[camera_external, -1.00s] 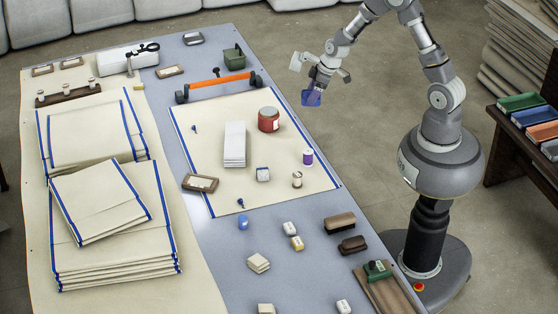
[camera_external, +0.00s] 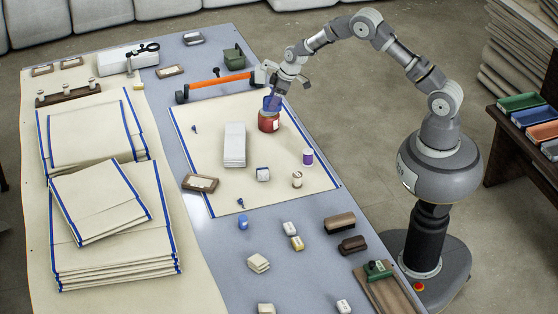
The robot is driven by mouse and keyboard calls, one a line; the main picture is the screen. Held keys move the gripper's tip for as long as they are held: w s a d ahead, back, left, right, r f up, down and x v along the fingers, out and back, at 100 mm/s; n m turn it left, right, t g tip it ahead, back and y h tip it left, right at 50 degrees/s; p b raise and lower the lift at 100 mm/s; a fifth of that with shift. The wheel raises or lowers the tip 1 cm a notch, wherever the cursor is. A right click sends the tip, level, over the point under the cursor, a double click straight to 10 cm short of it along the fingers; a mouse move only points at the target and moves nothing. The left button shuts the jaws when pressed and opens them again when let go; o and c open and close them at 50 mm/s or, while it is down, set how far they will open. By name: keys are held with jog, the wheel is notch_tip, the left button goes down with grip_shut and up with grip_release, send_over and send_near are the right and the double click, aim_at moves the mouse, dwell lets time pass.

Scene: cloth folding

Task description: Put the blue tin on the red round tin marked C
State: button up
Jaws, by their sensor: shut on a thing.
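The red round tin (camera_external: 268,122) stands upright on the cream cloth, near its upper right part. A pale label shows on its side, but I cannot read a letter on it. My gripper (camera_external: 274,94) is directly above the red tin and shut on the blue tin (camera_external: 271,104). The blue tin sits at the red tin's top in the picture. I cannot tell whether the two touch or a small gap is left. The fingers partly cover the blue tin.
An orange-handled bar (camera_external: 220,80) and a green box (camera_external: 233,57) lie behind the red tin. A white stack (camera_external: 235,145) stands to its left. A purple tin (camera_external: 308,157) and a small beige tin (camera_external: 297,179) stand in front on the cloth (camera_external: 205,125).

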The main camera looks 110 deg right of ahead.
jog(key=shift+w+d, duration=0.3)
jog(key=shift+f+b, duration=0.9)
jog(key=shift+f, duration=0.8)
jog(key=shift+f, duration=0.2)
jog(key=o, duration=1.3)
jog(key=shift+r, duration=0.15)
